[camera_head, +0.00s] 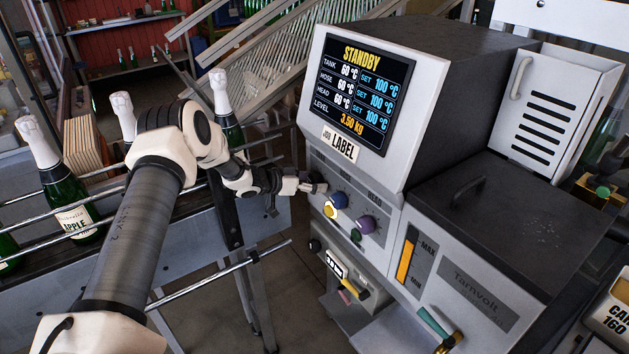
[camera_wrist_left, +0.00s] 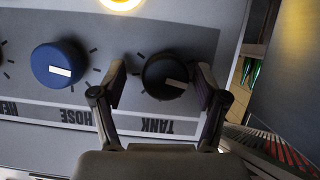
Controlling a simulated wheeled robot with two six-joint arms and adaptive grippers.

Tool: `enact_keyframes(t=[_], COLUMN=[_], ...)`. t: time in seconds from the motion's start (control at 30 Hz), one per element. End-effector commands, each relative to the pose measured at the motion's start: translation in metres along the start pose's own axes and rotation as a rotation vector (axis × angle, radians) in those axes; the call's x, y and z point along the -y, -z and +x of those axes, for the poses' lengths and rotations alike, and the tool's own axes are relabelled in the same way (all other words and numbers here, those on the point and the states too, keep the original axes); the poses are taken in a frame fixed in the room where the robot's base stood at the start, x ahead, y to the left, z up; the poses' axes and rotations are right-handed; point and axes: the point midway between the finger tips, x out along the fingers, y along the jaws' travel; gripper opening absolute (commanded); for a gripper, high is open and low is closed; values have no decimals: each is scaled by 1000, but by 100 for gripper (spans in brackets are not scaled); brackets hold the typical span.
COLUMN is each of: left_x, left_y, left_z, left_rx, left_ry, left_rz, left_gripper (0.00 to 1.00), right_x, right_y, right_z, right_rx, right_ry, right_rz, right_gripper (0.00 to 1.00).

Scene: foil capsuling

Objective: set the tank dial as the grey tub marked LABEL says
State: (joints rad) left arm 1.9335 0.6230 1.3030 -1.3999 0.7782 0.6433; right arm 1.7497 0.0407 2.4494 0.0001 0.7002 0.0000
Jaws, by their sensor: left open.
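The black tank dial (camera_wrist_left: 165,72) is in the left wrist view above the upside-down word TANK; its white mark points right and slightly down there. My open left gripper (camera_wrist_left: 160,88) has one finger on each side of it; I cannot tell if they touch. The screen (camera_head: 361,92) reads STANDBY, with tank 60 °C, set 100 °C. A plate marked LABEL (camera_head: 341,142) is on the machine. I see no grey tub marked LABEL. My right gripper is out of view.
The blue hose dial (camera_head: 339,200) is beside the tank dial and also shows in the left wrist view (camera_wrist_left: 58,64). A container marked CAP 160 (camera_head: 612,318) is at lower right. Bottles (camera_head: 60,190) stand behind rails at left.

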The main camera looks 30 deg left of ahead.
Motion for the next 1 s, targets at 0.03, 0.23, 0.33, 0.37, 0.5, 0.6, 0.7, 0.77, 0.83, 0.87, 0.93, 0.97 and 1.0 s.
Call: enact_keyframes(t=[0.03, 0.23, 0.33, 0.37, 0.5, 0.6, 0.7, 0.77, 0.83, 0.87, 0.93, 0.97, 1.0], left_x=[0, 0, 0, 0, 0, 0, 0, -1, -1, -1, -1, -1, -2], left_y=[0, 0, 0, 0, 0, 0, 0, 0, 0, -1, -1, -1, -1], left_z=[2, 2, 2, 2, 2, 2, 3, 3, 3, 3, 3, 3, 3], left_rx=[-1, -2, -1, -1, -1, -1, -1, -1, -1, -1, 0, -1, -1], left_ry=[1, 1, 1, 1, 0, 0, 4, 8, 15, 20, 33, 39, 47], left_rz=[0, -1, -1, -1, 0, 1, 10, 21, 40, 50, 81, 95, 117], left_gripper=[73, 73, 38, 27, 13, 13, 13, 13, 13, 13, 13, 13, 13], right_x=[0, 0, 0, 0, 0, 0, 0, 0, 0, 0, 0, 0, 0], right_y=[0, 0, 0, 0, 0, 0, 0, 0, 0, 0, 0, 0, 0], right_z=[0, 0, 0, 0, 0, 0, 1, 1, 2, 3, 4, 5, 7], right_rx=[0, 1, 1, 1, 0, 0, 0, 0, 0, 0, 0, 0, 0], right_ry=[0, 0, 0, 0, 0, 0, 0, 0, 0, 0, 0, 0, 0], right_rz=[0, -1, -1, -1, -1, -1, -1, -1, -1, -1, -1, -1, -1], right_gripper=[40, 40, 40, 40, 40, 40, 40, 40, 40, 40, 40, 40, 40])
